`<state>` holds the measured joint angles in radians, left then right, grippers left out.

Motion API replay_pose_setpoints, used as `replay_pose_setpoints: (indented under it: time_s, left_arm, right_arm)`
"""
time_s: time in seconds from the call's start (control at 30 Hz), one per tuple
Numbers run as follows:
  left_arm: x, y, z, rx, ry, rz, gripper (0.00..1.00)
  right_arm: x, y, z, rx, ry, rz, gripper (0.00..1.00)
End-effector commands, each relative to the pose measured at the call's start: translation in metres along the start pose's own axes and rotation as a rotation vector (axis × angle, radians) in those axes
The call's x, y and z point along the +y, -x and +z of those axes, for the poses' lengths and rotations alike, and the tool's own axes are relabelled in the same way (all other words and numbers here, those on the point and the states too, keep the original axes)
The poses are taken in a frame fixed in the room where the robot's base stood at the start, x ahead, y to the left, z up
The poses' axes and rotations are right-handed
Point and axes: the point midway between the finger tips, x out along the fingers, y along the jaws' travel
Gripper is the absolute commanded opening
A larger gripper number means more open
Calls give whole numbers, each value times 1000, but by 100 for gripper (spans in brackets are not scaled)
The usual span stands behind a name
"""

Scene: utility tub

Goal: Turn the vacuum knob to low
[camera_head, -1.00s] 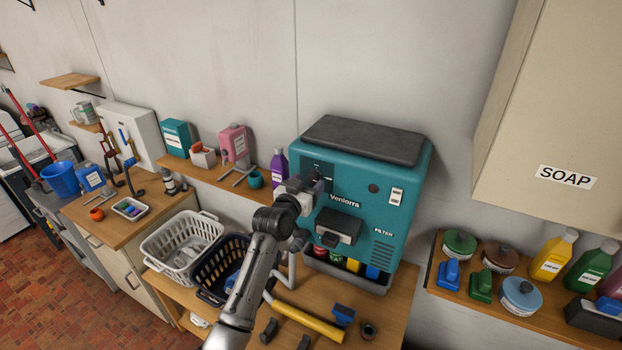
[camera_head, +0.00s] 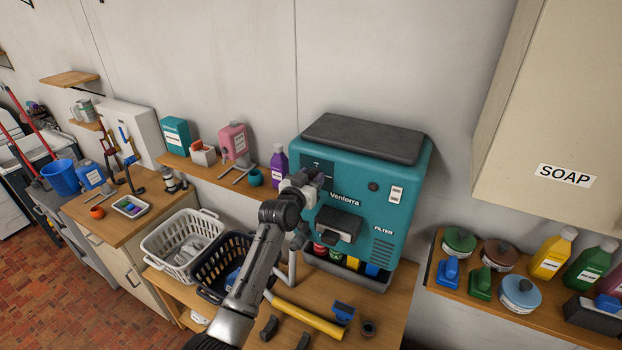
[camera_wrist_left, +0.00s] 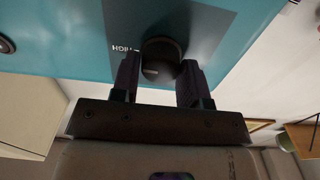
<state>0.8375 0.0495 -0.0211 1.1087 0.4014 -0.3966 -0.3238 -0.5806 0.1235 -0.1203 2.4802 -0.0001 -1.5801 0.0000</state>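The vacuum knob (camera_wrist_left: 160,60) is a round dark knob on a dark label panel (camera_wrist_left: 205,25) of a teal machine (camera_head: 362,208) marked "Venlorra". In the left wrist view the word HIGH shows upside down beside the knob. The left gripper's fingers (camera_wrist_left: 160,80) lie one on each side of the knob and appear shut on it. In the head view my left gripper (camera_head: 314,181) is at the machine's upper left front and hides the knob. The knob's pointer setting cannot be read. My right gripper is not in view.
Below the gripper, a black dispensing block (camera_head: 338,224) juts from the machine. A white basket (camera_head: 180,245) and a dark basket (camera_head: 215,275) stand to the left. A yellow tube (camera_head: 308,318) lies on the counter. A soap cabinet (camera_head: 550,120) hangs at right.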

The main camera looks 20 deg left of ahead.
Motion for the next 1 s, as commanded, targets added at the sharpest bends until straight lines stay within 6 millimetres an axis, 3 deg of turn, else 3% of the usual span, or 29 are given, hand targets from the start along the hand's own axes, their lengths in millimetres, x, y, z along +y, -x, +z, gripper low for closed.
replay_pose_setpoints:
  time_s: [0.27, 0.57, 1.0]
  left_arm:
    - [0, 0, 0, 0, 0, 0, 15]
    - [0, 0, 0, 0, 52, 0, 15]
    - [-1, 0, -2, 1, 413, 0, 15]
  right_arm:
    - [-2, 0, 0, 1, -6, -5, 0]
    - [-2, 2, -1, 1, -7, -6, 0]
    - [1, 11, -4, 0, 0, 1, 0]
